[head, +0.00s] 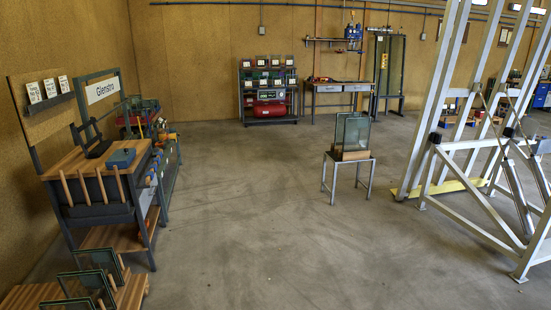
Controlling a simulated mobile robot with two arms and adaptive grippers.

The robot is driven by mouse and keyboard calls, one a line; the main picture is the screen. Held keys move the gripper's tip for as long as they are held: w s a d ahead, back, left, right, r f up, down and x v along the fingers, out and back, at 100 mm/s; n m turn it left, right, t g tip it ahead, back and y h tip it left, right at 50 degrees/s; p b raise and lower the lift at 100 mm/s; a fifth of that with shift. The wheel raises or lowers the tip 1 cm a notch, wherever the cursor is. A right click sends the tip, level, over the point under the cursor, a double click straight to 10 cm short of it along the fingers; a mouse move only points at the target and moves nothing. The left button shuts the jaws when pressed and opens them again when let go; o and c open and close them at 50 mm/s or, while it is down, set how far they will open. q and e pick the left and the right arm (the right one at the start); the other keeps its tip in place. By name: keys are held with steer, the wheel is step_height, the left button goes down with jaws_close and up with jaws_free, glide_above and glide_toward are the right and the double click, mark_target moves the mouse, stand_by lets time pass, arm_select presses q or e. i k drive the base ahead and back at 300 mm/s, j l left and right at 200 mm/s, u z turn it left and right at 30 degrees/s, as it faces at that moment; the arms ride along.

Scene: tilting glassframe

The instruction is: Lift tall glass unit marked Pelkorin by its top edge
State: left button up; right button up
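No label reading Pelkorin is legible, so I cannot tell which glass is the unit named. A tall greenish glass unit (392,62) stands upright in a dark frame by the back wall, with a small yellow mark at its left side. A smaller glass unit (353,130) stands upright in a wooden block on a metal stool (348,158) in mid-floor. Several small dark-edged glass panes (88,284) lean in a wooden rack at the bottom left. Neither of my grippers is in view.
A large grey steel frame (447,100) fills the right side. A workbench (97,160) with a sign reading "Glenstro" is at left. A shelf rack (268,90) and a table (338,87) stand at the back wall. The concrete floor (230,200) between is clear.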

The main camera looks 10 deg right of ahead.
mark_target(357, 130)
steer(key=i, duration=9.4)
steer(key=i+j+z, duration=0.1)
steer(key=i+z, duration=0.15)
steer(key=i, duration=0.25)
steer(key=i+j+z, duration=0.15)
steer(key=i+z, duration=0.15)
steer(key=i, duration=0.25)
steer(key=i+j+z, duration=0.25)
steer(key=i, duration=0.25)
steer(key=z, duration=3.5)
